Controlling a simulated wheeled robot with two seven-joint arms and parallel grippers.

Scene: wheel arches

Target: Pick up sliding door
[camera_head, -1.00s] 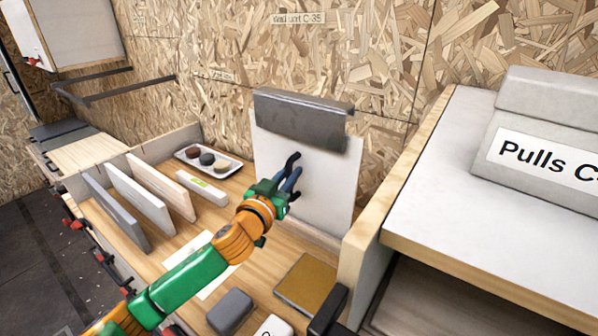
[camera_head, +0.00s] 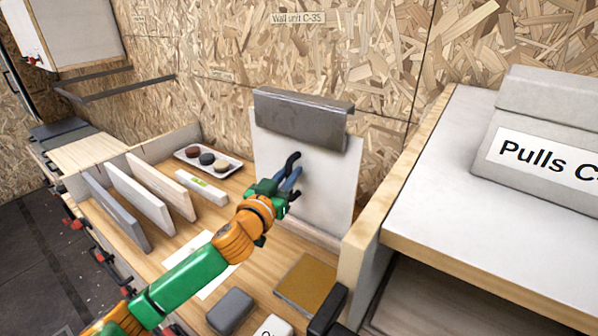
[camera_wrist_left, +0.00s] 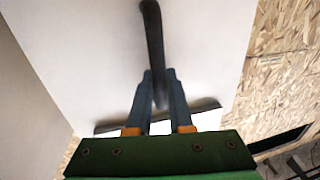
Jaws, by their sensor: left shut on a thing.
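The sliding door appears to be the white upright panel (camera_head: 325,175) at the back of the bench, against the chipboard wall. A grey metal piece (camera_head: 300,118) covers its top edge. A dark bar handle (camera_wrist_left: 153,45) runs along the panel's face in the left wrist view. My left gripper (camera_head: 293,178) is at the panel's face, its fingers (camera_wrist_left: 160,100) shut on the dark handle. The fingers hide part of the handle. The panel's lower edge is partly hidden by my left arm in the head view. My right gripper is not seen.
Several upright boards (camera_head: 140,195) stand in a row on the left. A white tray (camera_head: 226,171) with round pieces is behind them. A brown square (camera_head: 307,284) and a grey block (camera_head: 230,311) lie in front. A wooden side wall (camera_head: 385,195) stands close right.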

